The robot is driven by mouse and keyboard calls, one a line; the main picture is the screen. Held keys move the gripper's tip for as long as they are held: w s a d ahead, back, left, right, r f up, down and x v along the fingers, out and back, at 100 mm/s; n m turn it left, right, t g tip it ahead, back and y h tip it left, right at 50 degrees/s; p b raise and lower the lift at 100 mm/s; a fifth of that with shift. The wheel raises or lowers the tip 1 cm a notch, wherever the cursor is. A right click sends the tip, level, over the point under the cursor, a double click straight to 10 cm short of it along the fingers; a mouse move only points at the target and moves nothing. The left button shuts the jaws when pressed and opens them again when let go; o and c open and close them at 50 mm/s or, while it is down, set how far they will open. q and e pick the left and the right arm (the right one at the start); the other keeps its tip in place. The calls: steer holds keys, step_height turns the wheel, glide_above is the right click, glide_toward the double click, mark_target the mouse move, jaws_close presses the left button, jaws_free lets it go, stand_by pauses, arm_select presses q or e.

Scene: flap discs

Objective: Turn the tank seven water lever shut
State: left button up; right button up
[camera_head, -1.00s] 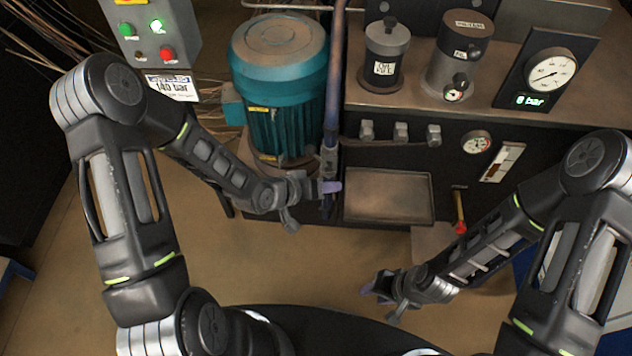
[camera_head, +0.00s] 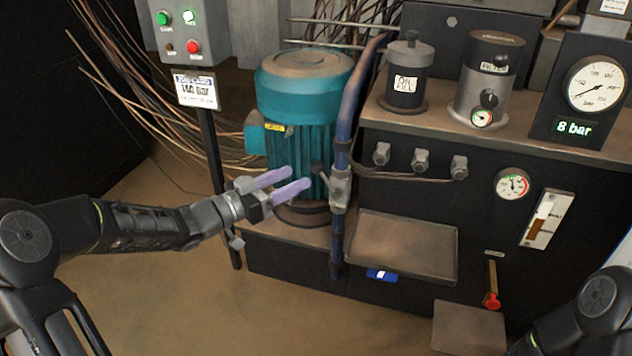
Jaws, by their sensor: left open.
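A blue upright pipe (camera_head: 350,120) runs down between the teal motor and the black cabinet. A grey valve body (camera_head: 340,187) sits on it, with a small grey lever (camera_head: 321,177) sticking up and to the left. No tank number can be read on it. My left gripper (camera_head: 298,181) is open, its two purple fingertips pointing right, just left of the lever. I see nothing between the fingers, and they appear apart from the lever. My right arm shows only at the bottom right; its gripper is out of the picture.
The teal motor (camera_head: 302,110) stands just behind my left fingers. A control box on a post (camera_head: 209,150) stands left of it. A tray (camera_head: 403,247) juts from the cabinet right of the pipe. A red-ended handle (camera_head: 492,297) hangs lower right. The front floor is clear.

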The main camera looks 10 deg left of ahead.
mark_target(317, 165)
arm_select(q)
steer(key=b+x, duration=0.3)
steer(key=x, duration=0.4)
steer(key=shift+d+f, duration=0.1)
steer(key=shift+w+d, duration=0.15)
steer(key=shift+w, duration=0.2)
steer(key=shift+c, duration=0.4)
jaws_close()
stand_by(0.9)
